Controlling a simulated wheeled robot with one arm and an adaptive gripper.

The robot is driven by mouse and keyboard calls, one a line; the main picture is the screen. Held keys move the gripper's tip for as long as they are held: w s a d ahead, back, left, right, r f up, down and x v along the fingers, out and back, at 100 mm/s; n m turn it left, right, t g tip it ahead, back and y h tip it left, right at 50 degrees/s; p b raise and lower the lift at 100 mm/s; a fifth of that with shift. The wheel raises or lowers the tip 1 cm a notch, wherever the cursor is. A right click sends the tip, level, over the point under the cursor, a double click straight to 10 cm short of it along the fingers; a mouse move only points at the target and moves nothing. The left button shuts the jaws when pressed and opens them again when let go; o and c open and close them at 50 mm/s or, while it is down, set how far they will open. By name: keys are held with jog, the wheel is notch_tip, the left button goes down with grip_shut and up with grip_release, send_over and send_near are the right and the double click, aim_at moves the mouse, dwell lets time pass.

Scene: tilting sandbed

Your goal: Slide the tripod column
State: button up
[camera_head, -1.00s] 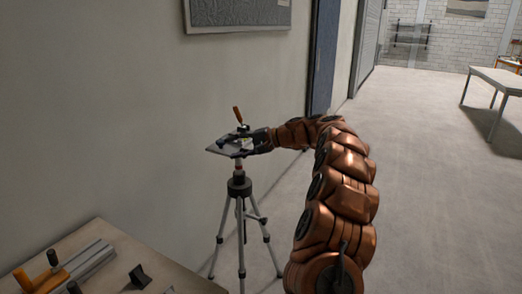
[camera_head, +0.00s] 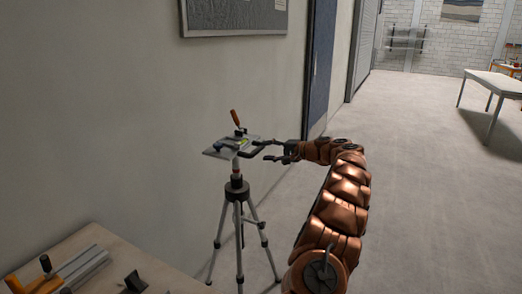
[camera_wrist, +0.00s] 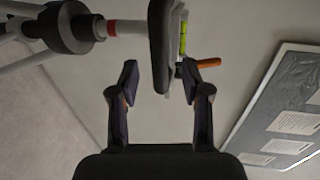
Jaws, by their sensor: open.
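The tripod (camera_head: 238,215) stands upright on the floor by the wall, with a dark collar at the top of its legs. Its column (camera_head: 236,168) is pale with a red band and carries a flat plate (camera_head: 217,153). An orange handle (camera_head: 235,118) rises from the plate, and a yellow-green level vial (camera_wrist: 184,37) shows beside the plate in the wrist view. The column (camera_wrist: 128,28) lies sideways in that view. My gripper (camera_head: 264,151) is open and empty, just right of the plate. In the wrist view its fingertips (camera_wrist: 160,72) sit on either side of the plate's near edge, with no contact visible.
A wooden bench (camera_head: 165,278) with clamps and a metal rail is at the lower left. The wall (camera_head: 100,110) runs close behind the tripod, with a notice board (camera_head: 232,14) on it. Open floor (camera_head: 420,190) lies to the right, with a table (camera_head: 492,82) farther back.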

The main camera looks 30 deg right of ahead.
aim_at(260, 150)
jog(key=x, duration=0.5)
jog(key=shift+p, duration=0.4)
jog(key=shift+c, duration=0.2)
grip_shut()
